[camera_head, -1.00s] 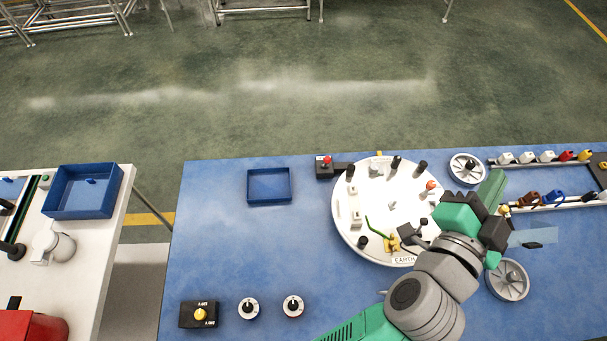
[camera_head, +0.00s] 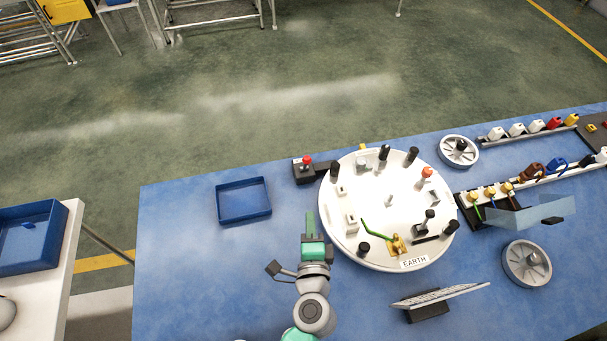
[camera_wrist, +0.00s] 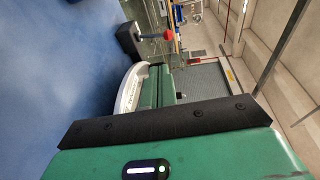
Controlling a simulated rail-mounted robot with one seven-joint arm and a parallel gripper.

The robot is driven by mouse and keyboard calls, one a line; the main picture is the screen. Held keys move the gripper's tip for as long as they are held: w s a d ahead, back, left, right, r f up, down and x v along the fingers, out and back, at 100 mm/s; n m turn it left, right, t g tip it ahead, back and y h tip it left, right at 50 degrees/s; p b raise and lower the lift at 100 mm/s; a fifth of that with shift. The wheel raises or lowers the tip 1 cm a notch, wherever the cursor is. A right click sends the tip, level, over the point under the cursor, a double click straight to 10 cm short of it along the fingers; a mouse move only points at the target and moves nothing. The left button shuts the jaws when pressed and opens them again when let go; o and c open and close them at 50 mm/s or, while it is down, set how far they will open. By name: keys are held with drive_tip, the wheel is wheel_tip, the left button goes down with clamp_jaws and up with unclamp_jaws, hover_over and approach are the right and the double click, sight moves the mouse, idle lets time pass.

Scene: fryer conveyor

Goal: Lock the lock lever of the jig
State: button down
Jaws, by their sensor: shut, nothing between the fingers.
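The jig (camera_head: 350,240) is a round white plate with an EARTH label, lying on the blue table in the head view. It carries several black posts, a gold clamp (camera_head: 397,246) with a green wire, and a small grey lever with a black knob (camera_head: 429,214) at its right side. I cannot tell for certain which part is the lock lever. My gripper (camera_head: 310,222) is shut and empty at the left edge of the jig, apart from the lever. In the wrist view, the green fingers (camera_wrist: 160,88) are together, beside the jig's white rim (camera_wrist: 130,92).
A blue tray (camera_head: 243,217) lies further left. Grey wheels (camera_head: 527,263), a tilted panel (camera_head: 440,296) and connector rails (camera_head: 540,177) occupy the right. The table's left front is clear.

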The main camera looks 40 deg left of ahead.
drive_tip(key=r+b+x, duration=0.1)
drive_tip(key=x, duration=1.2)
drive_tip(key=shift+w+a, duration=0.35)
drive_tip(key=shift+w, duration=0.05)
drive_tip(key=shift+r, duration=0.1)
